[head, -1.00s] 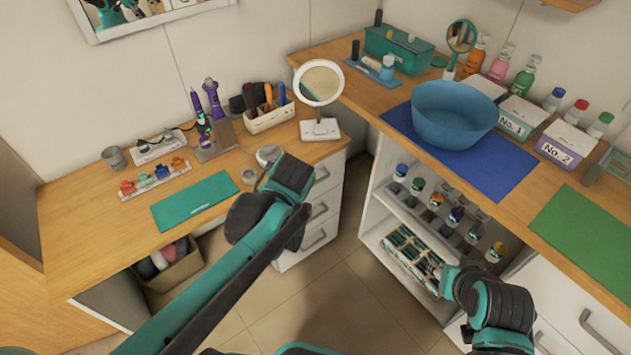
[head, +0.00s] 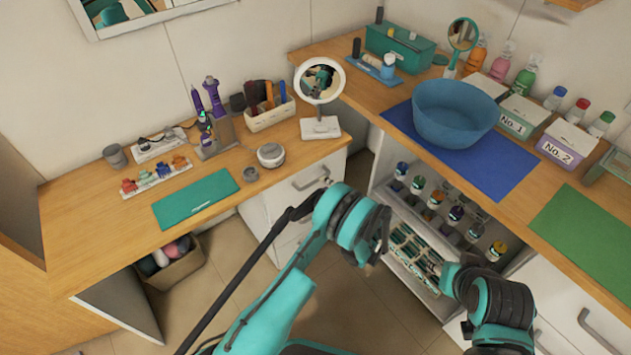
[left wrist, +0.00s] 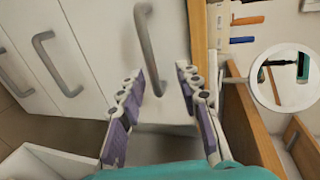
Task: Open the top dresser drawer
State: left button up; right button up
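The white dresser's top drawer (head: 331,170) is under the right end of the left wooden counter and looks shut. Its grey handle (head: 311,180) shows in the head view, partly behind my arm. In the left wrist view the top drawer handle (left wrist: 147,40) is just ahead of my left gripper (left wrist: 160,72). The gripper is open, its two purple-padded fingers apart, with the handle's near end in line with the gap. I cannot tell whether they touch. In the head view my arm hides most of that gripper. My right arm is at the lower right; its gripper does not show.
Lower drawer handles (left wrist: 58,66) lie left of the top one in the wrist view. A round mirror (head: 320,82) and a silver round jar (head: 271,155) stand on the counter above. An open shelf cabinet (head: 385,240) stands to the right. Floor is clear between.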

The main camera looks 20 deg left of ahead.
aim_at(315, 180)
pick_arm(q)
jog(key=x, duration=0.2)
jog(key=f+b+x, duration=0.1)
jog(key=x, duration=0.2)
jog(key=b+x, duration=0.1)
jog(key=x, duration=0.1)
jog(key=shift+a+f, duration=0.15)
jog(key=shift+f, duration=0.2)
grip_shut()
